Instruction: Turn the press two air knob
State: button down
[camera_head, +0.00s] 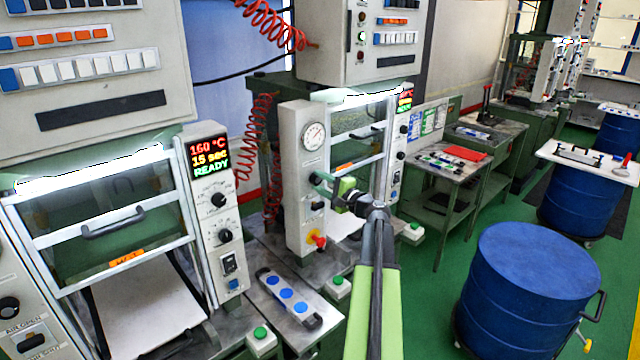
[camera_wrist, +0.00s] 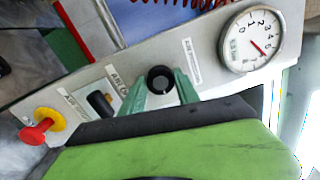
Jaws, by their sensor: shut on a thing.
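The black round air knob (camera_wrist: 160,79) sits on the grey control panel (camera_wrist: 196,58) of the second press. In the wrist view my gripper's (camera_wrist: 161,86) two green fingers stand on either side of the knob, shut on it. The knob has a pale pointer mark on its face. In the head view my gripper (camera_head: 318,180) reaches the front of the narrow grey panel (camera_head: 294,145), and its fingers hide the knob there. The round pressure gauge (camera_wrist: 251,40) sits to the right of the knob in the wrist view; it also shows above my gripper in the head view (camera_head: 313,136).
A black switch (camera_wrist: 100,103) and a red emergency button (camera_wrist: 35,131) on a yellow base are on the same panel. The left press (camera_head: 115,225) stands nearby with a lit READY display (camera_head: 209,157). A blue drum (camera_head: 530,262) stands at right on green floor.

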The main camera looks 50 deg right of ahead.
jog(key=c, duration=0.9)
grip_release()
jog(key=s, duration=1.7)
jog(key=shift+s+a+f, duration=0.2)
jog(key=shift+a+f, duration=0.05)
jog(key=shift+a, duration=0.2)
